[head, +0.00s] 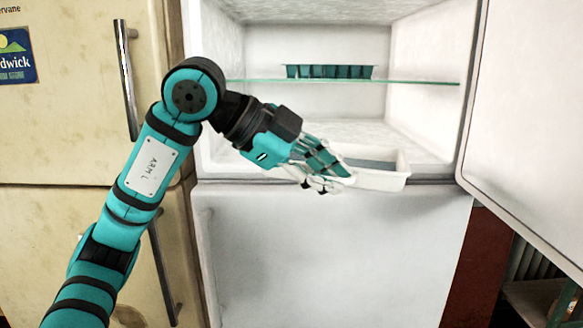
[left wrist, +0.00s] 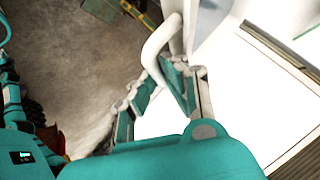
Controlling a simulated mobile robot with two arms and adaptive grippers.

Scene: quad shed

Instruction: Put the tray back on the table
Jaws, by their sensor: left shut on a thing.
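A shallow white tray (head: 384,181) is at the front edge of the open compartment, in the middle of the head view. Its left end is hidden behind my left gripper (head: 328,178). My left gripper is shut on the tray at its near left side. In the left wrist view, the fingers of my left gripper (left wrist: 168,92) are close around a curved white piece, which looks like part of the tray. I cannot tell how much of the tray rests on the compartment floor. My right gripper is not in view. No table shows clearly.
The open white compartment has a glass shelf (head: 420,83) with a dark teal ice-cube tray (head: 330,72) on it. Its open door (head: 530,110) stands at the right. A closed cream fridge (head: 75,120) with a long handle (head: 125,80) is at the left.

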